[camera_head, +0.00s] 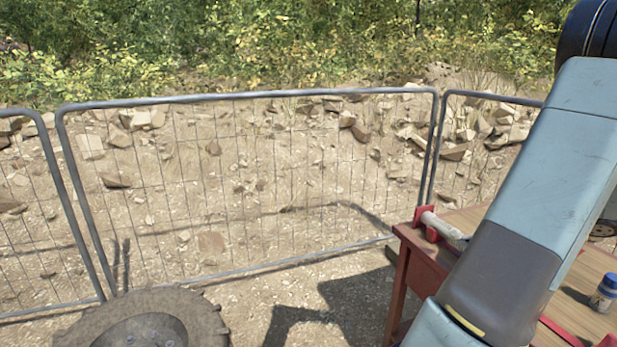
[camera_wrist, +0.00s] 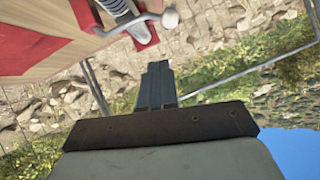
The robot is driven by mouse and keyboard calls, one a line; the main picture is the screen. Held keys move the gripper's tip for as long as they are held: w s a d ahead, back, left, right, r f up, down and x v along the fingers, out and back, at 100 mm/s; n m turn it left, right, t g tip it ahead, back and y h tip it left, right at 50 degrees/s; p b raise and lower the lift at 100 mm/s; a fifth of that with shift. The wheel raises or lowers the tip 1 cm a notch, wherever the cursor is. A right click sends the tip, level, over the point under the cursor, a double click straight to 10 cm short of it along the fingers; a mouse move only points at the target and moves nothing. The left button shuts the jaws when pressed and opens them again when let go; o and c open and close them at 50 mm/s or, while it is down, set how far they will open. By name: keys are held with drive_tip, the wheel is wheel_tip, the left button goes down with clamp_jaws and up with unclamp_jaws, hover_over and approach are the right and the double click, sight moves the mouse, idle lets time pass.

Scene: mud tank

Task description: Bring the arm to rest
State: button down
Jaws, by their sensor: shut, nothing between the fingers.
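My gripper (camera_wrist: 158,72) shows in the wrist view, its dark fingers together with nothing between them. It points toward the fence and rocky ground, near the edge of a table. In the head view my blue-grey arm crosses the right side, and the gripper itself is not visible there. The wooden table (camera_head: 477,216) with red edges stands behind and beside the arm. It also shows upside down at the upper left of the wrist view (camera_wrist: 50,12).
A wire mesh fence (camera_head: 250,97) runs across the head view, with rocks and bushes behind. A light cylindrical item (camera_head: 443,228) in a red holder sits at the table's corner. A small blue-capped jar (camera_head: 604,293) stands on the table. A tyre (camera_head: 150,318) is at lower left.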

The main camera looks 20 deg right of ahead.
drive_tip(key=w+a+r+n+g+y, duration=0.1)
drive_tip(key=w+a+r+g, duration=0.15)
drive_tip(key=a, duration=0.75)
drive_tip(key=w+a+r+g, duration=0.2)
drive_tip(key=w+a+r, duration=0.2)
drive_tip(key=a, duration=0.6)
drive_tip(key=w+a+r+n+g+y, duration=0.15)
drive_tip(key=w+a+r, duration=0.25)
drive_tip(key=a, duration=0.6)
drive_tip(key=s+a+r+h, duration=0.2)
drive_tip(key=s+a, duration=0.5)
drive_tip(key=a, duration=0.4)
drive_tip(key=s+a+r+h, duration=0.2)
drive_tip(key=s+a, duration=0.4)
drive_tip(key=a, duration=0.5)
drive_tip(key=shift+s+a+r+m, duration=0.15)
drive_tip(key=shift+s+r+m, duration=0.3)
drive_tip(key=shift+r, duration=0.15)
